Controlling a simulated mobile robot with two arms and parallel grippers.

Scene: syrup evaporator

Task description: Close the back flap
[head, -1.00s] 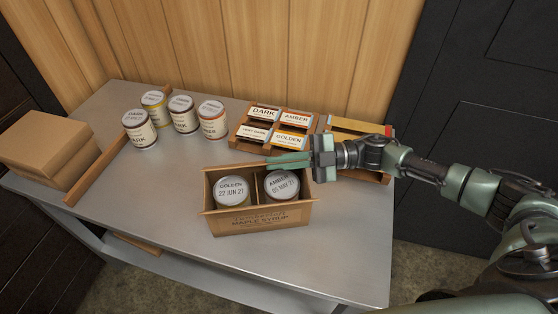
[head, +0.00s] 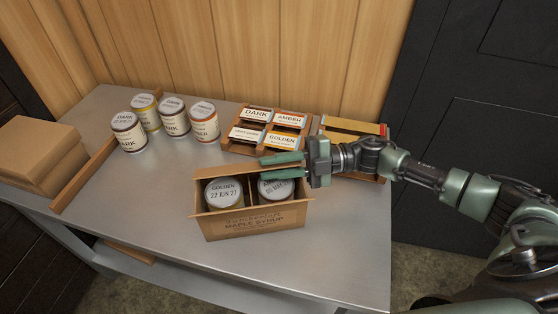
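An open cardboard maple syrup box (head: 254,224) stands on the metal table. It holds two cans side by side, a golden can (head: 224,192) and an amber can (head: 272,190), with a divider between them. The back flap (head: 214,172) stands up along the box's rear edge, behind the cans. My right gripper (head: 280,166) comes in from the right, over the box's back right corner. Its two green fingers are apart, one farther back than the other, and the nearer one partly covers the amber can. Whether a finger touches the flap cannot be told. My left gripper is out of view.
Several syrup cans (head: 173,121) stand at the back left. A wooden rack (head: 227,141) with labelled cards is behind the box, and another tray (head: 352,127) is behind my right arm. Brown cartons (head: 38,150) lie at far left beyond a wooden strip (head: 84,180). The front table is clear.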

